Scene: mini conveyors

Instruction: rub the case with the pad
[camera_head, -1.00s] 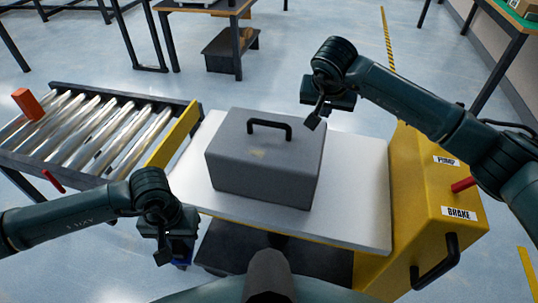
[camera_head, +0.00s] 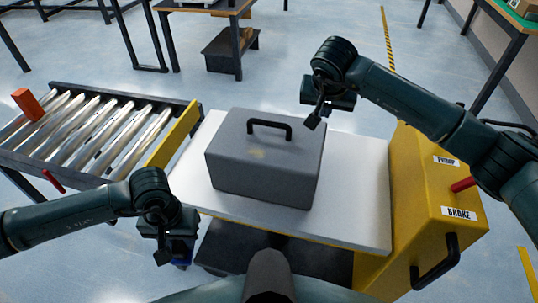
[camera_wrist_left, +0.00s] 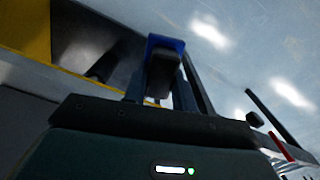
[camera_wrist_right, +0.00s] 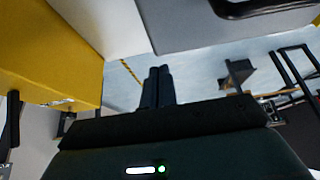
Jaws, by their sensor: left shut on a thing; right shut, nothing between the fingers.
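The case (camera_head: 262,165) is a grey box with a black handle on its lid. My left gripper (camera_head: 172,254) is low at the cart's near left, apart from the case. It is shut on the pad (camera_wrist_left: 164,68), which looks blue with a dark part. In the head view the pad is mostly hidden. My right gripper (camera_head: 315,115) is shut and empty above the case's right side. The case also shows in the right wrist view (camera_wrist_right: 190,28).
The cart top (camera_head: 355,190) has free room right of the case. A yellow housing (camera_head: 425,205) with a red lever and black handle stands at the right. A roller conveyor (camera_head: 90,130) bearing an orange block (camera_head: 27,103) is at the left.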

